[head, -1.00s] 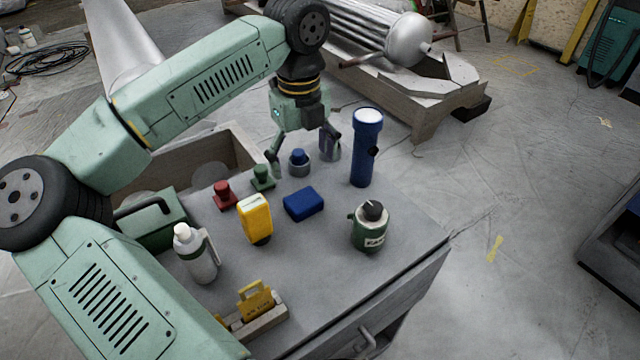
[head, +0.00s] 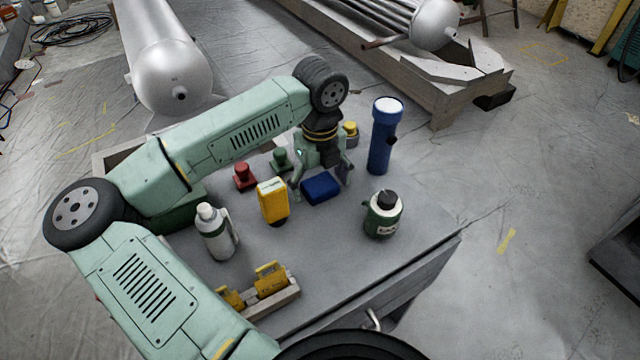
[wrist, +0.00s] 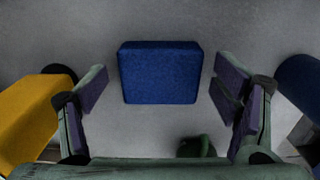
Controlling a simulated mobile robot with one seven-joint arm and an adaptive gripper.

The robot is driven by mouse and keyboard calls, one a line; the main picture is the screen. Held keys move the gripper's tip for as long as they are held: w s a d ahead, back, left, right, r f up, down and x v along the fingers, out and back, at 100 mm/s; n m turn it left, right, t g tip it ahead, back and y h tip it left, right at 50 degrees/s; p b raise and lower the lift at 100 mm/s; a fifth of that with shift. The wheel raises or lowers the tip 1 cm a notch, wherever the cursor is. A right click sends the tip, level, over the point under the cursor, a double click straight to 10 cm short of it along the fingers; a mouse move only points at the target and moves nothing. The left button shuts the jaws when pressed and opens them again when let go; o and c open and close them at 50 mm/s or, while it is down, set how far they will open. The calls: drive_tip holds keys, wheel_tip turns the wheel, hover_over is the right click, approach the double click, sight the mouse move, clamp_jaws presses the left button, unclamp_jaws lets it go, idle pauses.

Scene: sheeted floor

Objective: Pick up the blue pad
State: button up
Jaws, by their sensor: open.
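The blue pad (head: 320,188) lies flat on the grey bench top, and it fills the upper middle of the wrist view (wrist: 160,72). My gripper (head: 322,186) is low over the bench, just behind and above the pad in the head view. In the wrist view my gripper's two fingers (wrist: 166,98) are spread wide, one to each side of the pad, with a gap on both sides. Nothing is between the fingers' pads except the blue pad seen beyond. I cannot tell the exact height left between fingertips and bench.
A yellow device (head: 272,201) stands close left of the pad. A blue flashlight (head: 381,140) stands to the right, a green-and-white container (head: 383,214) to the front right. Red (head: 244,177) and green (head: 280,160) knobbed pieces stand behind.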

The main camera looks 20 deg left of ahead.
drive_tip(key=c, duration=1.2)
